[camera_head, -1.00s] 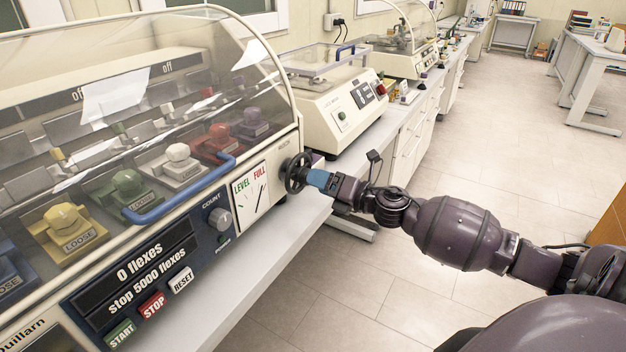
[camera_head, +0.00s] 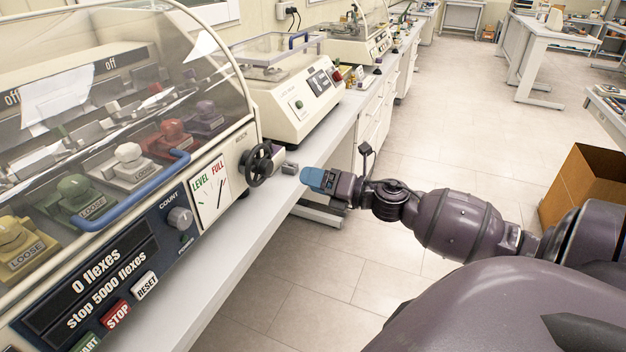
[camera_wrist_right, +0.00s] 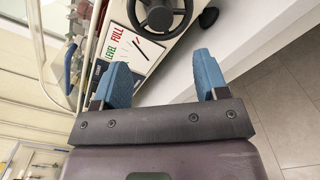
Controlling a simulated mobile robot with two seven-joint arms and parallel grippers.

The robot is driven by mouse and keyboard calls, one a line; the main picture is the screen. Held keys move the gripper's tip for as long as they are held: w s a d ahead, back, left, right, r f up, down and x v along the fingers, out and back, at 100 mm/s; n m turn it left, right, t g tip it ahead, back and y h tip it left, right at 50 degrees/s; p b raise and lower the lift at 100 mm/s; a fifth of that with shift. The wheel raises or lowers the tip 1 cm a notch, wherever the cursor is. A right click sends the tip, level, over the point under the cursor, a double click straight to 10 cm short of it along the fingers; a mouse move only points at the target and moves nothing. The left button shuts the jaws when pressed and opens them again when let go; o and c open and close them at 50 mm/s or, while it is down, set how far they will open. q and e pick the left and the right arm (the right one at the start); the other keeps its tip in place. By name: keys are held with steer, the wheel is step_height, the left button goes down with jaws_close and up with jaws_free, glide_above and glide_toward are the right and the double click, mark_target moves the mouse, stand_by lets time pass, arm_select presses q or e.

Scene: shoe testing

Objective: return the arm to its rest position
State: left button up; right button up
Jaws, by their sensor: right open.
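My right gripper (camera_head: 312,180) has blue fingertips and stands just off the front edge of the bench, to the right of the black handwheel (camera_head: 259,163) on the flexing machine. In the right wrist view the two blue fingers of my right gripper (camera_wrist_right: 162,82) are spread apart with nothing between them. The handwheel (camera_wrist_right: 162,12) shows beyond the fingers there, apart from them. My right arm (camera_head: 460,225) reaches in from the right, over the floor. My left gripper is out of view.
The flexing machine (camera_head: 150,262) with its clear hood fills the left side. The white bench (camera_head: 232,235) runs under it. A second cream machine (camera_head: 290,105) stands farther along. Open tiled floor (camera_head: 440,120) lies right of the bench. A brown box (camera_head: 583,180) stands at the right.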

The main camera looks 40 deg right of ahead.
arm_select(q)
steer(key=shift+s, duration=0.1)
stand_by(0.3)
arm_select(e)
steer(key=s+a+f+m+g+h, duration=0.1)
steer(key=s+f+m+h, duration=0.25)
steer(key=f+m, duration=0.6)
steer(key=s+a+f+m+g+h, duration=0.1)
steer(key=s+a+f+m+h, duration=0.2)
steer(key=f+m, duration=0.7)
steer(key=s+a+f+m+g, duration=0.3)
steer(key=s+a+f+m, duration=0.4)
steer(key=s+a+m, duration=0.3)
steer(key=shift+s+a+f+h, duration=0.3)
steer(key=shift+s+f+h, duration=0.05)
steer(key=shift+s, duration=0.85)
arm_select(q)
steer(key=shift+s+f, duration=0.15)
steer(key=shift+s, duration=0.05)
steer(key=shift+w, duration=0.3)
